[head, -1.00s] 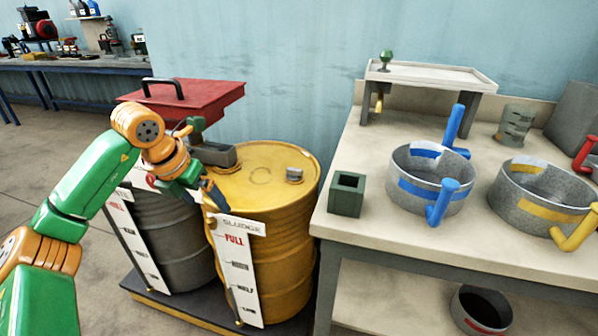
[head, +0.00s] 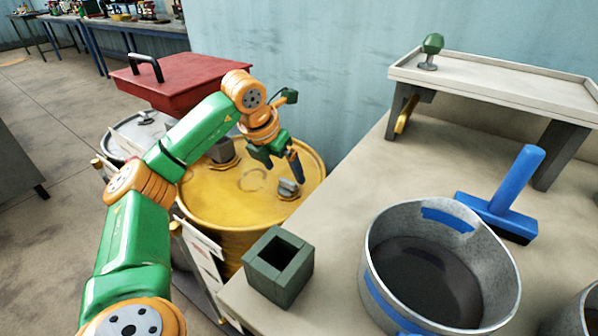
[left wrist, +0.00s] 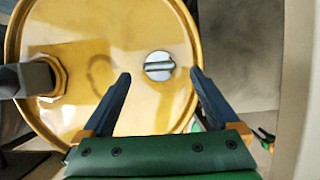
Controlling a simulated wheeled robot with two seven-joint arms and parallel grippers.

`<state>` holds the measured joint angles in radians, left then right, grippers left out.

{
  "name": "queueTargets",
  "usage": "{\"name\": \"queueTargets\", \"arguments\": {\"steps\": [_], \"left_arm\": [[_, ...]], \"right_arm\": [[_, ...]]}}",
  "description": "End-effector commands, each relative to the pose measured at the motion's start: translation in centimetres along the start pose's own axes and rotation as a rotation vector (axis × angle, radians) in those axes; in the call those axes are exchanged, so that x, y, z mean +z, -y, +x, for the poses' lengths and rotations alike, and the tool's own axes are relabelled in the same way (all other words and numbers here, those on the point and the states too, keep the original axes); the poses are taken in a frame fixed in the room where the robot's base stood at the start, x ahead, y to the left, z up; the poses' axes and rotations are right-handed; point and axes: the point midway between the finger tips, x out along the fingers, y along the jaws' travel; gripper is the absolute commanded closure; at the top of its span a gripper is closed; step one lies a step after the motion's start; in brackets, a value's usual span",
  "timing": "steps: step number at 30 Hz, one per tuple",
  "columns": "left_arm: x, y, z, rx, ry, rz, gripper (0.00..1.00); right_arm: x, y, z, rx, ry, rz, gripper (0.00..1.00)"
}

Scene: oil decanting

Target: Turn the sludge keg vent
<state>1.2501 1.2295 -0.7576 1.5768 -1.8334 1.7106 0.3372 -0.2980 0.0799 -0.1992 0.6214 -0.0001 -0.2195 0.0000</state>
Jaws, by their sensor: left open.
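The sludge keg is a yellow drum (head: 215,200), standing left of the bench in the head view; its round top fills much of the left wrist view (left wrist: 100,25). Its vent is a small grey cap (head: 288,189) with a raised bar across it, near the lid's right edge. In the left wrist view the vent (left wrist: 159,66) lies beyond and between the two fingertips. My left gripper (head: 278,158) is open and empty, above the lid and close to the vent, pointing down. In the left wrist view its fingers (left wrist: 160,76) straddle the vent without visible contact. My right gripper is out of view.
A grey block fitting (left wrist: 38,75) rises from the lid's left side. A green square box (head: 278,266) stands at the bench corner. A metal pot (head: 495,255) is on the bench (head: 345,195). A red lidded box (head: 180,78) sits behind the drum.

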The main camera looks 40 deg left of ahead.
Motion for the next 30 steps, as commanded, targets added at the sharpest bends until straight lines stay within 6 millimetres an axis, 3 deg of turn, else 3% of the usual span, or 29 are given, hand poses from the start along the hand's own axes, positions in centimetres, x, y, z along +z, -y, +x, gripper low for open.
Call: {"name": "queueTargets", "arguments": {"steps": [1, 6, 15, 24, 25, 30], "left_arm": [[-0.2, 0.0, 1.4, 0.000, -0.004, 0.000, 0.05], [-0.1, 0.0, 3.9, -0.001, -0.002, 0.000, 0.05], [0.0, 0.0, 4.4, 0.000, 0.000, 0.000, 0.05], [0.0, 0.0, 4.4, 0.000, 0.001, 0.000, 0.86], [0.0, 0.0, 4.4, 0.000, 0.001, 0.000, 0.91], [0.0, 0.0, 4.3, 0.005, 0.001, -0.010, 0.91]], "right_arm": [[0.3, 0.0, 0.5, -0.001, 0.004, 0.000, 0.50], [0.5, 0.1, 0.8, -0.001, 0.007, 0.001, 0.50], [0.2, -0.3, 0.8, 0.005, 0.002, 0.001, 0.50], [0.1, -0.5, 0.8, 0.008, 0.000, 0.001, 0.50], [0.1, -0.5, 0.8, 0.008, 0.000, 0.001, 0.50], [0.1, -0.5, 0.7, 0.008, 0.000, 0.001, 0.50]]}}
